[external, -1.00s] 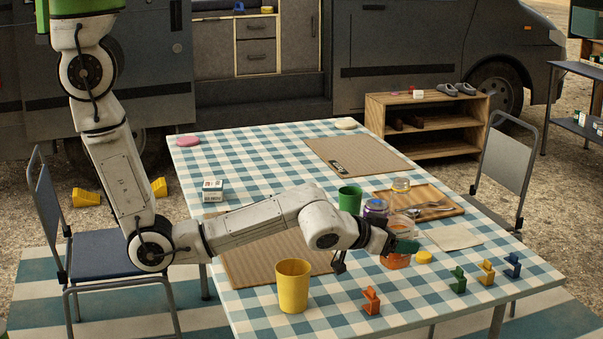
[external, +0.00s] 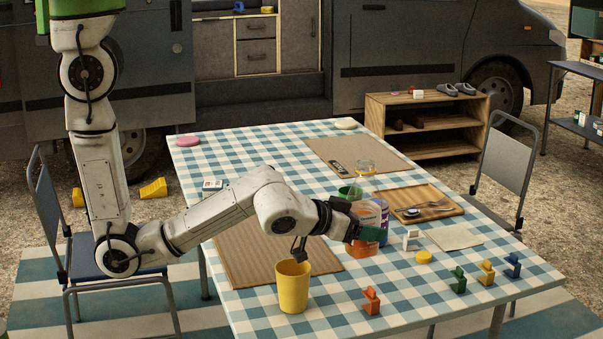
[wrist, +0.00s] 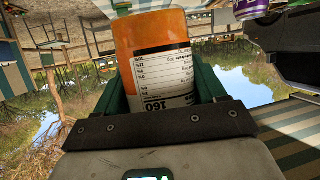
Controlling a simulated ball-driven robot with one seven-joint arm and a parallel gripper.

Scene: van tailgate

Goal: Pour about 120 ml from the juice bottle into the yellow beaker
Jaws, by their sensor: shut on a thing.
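The yellow beaker (external: 293,288) stands upright on the checked table near its front edge. Nothing of its contents can be made out. My gripper (external: 369,233) is shut on the juice bottle (external: 369,212), right of and above the beaker. The bottle is partly hidden by my fingers and looks near upright. In the wrist view, the orange bottle with its white label (wrist: 162,74) fills the space between my green fingers. The yellow cap (external: 424,257) lies on the table, apart from the bottle.
A wooden tray (external: 446,201) with spoons is to the right.

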